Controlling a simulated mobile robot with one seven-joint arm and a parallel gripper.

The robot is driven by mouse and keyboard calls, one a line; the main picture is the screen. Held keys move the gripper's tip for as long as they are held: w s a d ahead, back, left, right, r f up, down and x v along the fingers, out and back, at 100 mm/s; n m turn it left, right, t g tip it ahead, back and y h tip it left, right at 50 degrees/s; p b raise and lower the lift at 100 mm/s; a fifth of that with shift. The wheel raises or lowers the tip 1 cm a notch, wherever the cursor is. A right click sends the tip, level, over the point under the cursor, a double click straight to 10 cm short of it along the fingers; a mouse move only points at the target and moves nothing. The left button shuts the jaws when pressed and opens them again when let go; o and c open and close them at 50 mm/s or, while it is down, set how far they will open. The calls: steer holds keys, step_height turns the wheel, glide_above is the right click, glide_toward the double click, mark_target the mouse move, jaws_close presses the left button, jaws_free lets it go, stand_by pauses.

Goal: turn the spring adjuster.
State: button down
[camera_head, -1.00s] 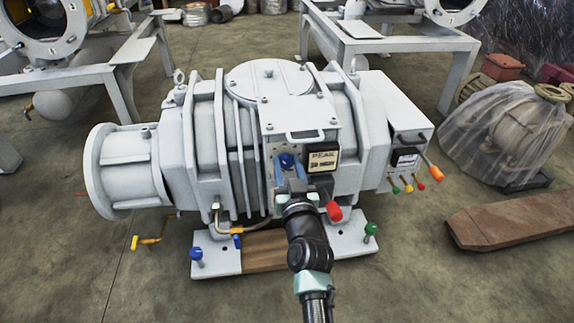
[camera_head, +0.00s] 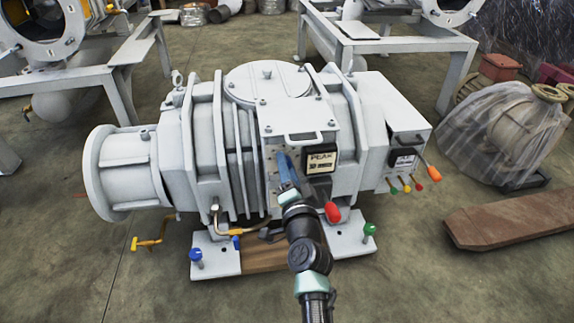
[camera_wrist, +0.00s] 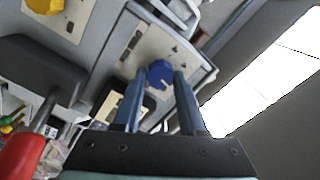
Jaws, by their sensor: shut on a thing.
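A blue knob (camera_wrist: 158,77), which I take for the spring adjuster, sits on a pale panel with small markings on the grey vacuum machine (camera_head: 232,150). My gripper (camera_wrist: 160,75) is at the knob, with one blue-grey finger on each side, shut on it. In the head view my gripper (camera_head: 284,160) reaches the front panel from below, its fingers seen nearly edge-on, and they hide the knob there.
A lever with a red grip (camera_head: 333,212) sticks out right beside my wrist; its red grip also shows close in the wrist view (camera_wrist: 20,155). A black label box (camera_head: 321,160) is right of the fingers. An orange-tipped lever (camera_head: 433,173) and several small coloured knobs are farther right.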

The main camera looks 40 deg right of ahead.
steer(key=m, duration=0.6)
steer(key=shift+f, duration=0.15)
steer(key=shift+p, duration=0.3)
steer(key=shift+c, duration=2.3)
jaws_free()
steer(key=shift+s, duration=0.1)
steer(key=p+v, duration=0.3)
steer(key=v, duration=1)
steer(key=shift+d, duration=0.1)
